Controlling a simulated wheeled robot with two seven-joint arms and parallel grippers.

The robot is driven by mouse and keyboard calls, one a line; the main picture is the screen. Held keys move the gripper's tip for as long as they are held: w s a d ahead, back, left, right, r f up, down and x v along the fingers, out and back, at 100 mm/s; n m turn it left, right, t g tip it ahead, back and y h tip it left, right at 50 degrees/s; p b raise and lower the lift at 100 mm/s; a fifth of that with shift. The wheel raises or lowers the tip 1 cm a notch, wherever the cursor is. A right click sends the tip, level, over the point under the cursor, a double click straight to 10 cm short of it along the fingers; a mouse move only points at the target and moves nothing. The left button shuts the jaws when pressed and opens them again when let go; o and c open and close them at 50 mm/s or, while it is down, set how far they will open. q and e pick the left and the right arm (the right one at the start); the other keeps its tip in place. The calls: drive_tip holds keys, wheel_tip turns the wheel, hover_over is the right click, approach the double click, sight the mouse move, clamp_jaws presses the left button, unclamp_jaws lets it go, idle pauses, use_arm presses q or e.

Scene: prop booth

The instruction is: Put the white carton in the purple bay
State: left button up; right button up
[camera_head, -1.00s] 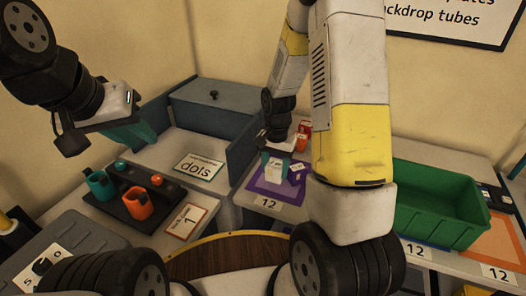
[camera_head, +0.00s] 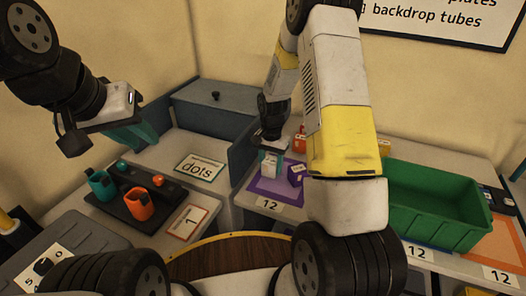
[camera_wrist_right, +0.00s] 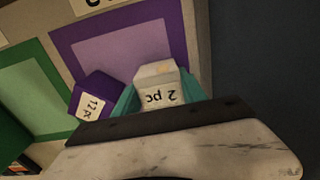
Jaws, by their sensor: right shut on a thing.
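The white carton (camera_head: 268,170) is in my right gripper (camera_head: 270,155), over the back left part of the purple bay (camera_head: 277,192). In the right wrist view the carton (camera_wrist_right: 157,82), marked "2 pc", stands between the teal fingers of the gripper (camera_wrist_right: 160,98), over an edge of the purple bay (camera_wrist_right: 180,38). I cannot tell whether its base touches the bay. A purple carton (camera_head: 296,174), marked "12 pc" in the right wrist view (camera_wrist_right: 92,92), is beside it. My left gripper (camera_head: 143,134) hangs above the left counter; its finger gap is not clear.
A grey-blue partition (camera_head: 241,152) stands just left of the purple bay. A green bin (camera_head: 440,205) is on the right. A black tray (camera_head: 128,200) with teal and orange cups lies below my left gripper. A red item (camera_head: 300,141) stands behind the bay.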

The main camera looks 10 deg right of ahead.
sight(271, 161)
drive_tip(key=shift+f, duration=0.15)
drive_tip(key=o, duration=1.5)
drive_tip(key=s+r+n+t+y, duration=0.15)
drive_tip(key=s+r, duration=0.35)
drive_tip(key=r, duration=0.8)
drive_tip(key=s+r+n+t, duration=0.15)
drive_tip(key=s+r, duration=0.25)
drive_tip(key=r, duration=1)
drive_tip(key=s+r+n+t, duration=0.1)
drive_tip(key=s+r, duration=0.1)
drive_tip(key=s, duration=0.3)
drive_tip(key=s+a+r+n+t, duration=0.1)
drive_tip(key=s+r+n, duration=0.1)
drive_tip(key=s, duration=0.3)
drive_tip(key=s+r+n+t, duration=0.1)
drive_tip(key=s+r, duration=0.1)
drive_tip(key=s, duration=0.3)
drive_tip(key=shift+a+y, duration=0.35)
drive_tip(key=shift+a, duration=0.05)
